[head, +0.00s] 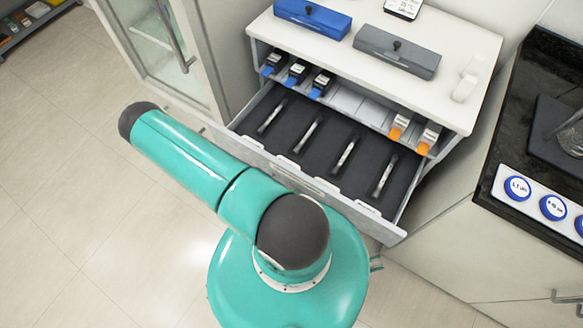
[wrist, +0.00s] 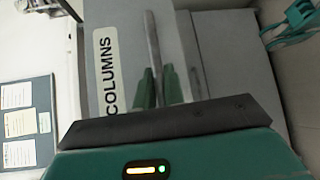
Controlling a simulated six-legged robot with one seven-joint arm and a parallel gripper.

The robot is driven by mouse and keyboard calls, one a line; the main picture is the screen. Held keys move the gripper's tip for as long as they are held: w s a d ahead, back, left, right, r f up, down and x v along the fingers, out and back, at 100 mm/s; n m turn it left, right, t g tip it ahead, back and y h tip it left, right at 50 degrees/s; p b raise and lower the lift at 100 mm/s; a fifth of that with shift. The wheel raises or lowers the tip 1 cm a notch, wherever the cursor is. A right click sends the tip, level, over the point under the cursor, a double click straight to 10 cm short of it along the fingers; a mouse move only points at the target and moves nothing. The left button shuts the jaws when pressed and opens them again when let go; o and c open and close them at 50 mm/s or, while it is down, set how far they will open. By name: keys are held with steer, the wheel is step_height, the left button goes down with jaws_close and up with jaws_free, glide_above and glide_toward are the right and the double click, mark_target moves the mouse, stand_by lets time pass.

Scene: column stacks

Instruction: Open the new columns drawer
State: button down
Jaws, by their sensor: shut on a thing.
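The columns drawer (head: 326,146) stands pulled out of the white cabinet in the head view. Several slim metal columns (head: 307,136) lie in a row on its dark lining. In the wrist view, the drawer front has a white COLUMNS label (wrist: 105,70) and a metal bar handle (wrist: 153,42) beside it. My gripper (wrist: 159,88) has its green fingers shut on this handle. In the head view my teal arm hides the gripper and part of the drawer front.
A shelf above the drawer holds black-and-blue pieces (head: 298,72) and orange-tipped pieces (head: 428,138). A blue box (head: 312,17) and a grey box (head: 397,51) sit on the cabinet top. A dark counter (head: 515,120) is at right. Open floor (head: 70,190) is at left.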

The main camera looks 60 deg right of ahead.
steer(key=shift+w, duration=0.1)
steer(key=c, duration=1.5)
jaws_free()
steer(key=shift+a, duration=0.1)
steer(key=v, duration=1.3)
steer(key=shift+w, duration=0.3)
steer(key=shift+a+r, duration=0.15)
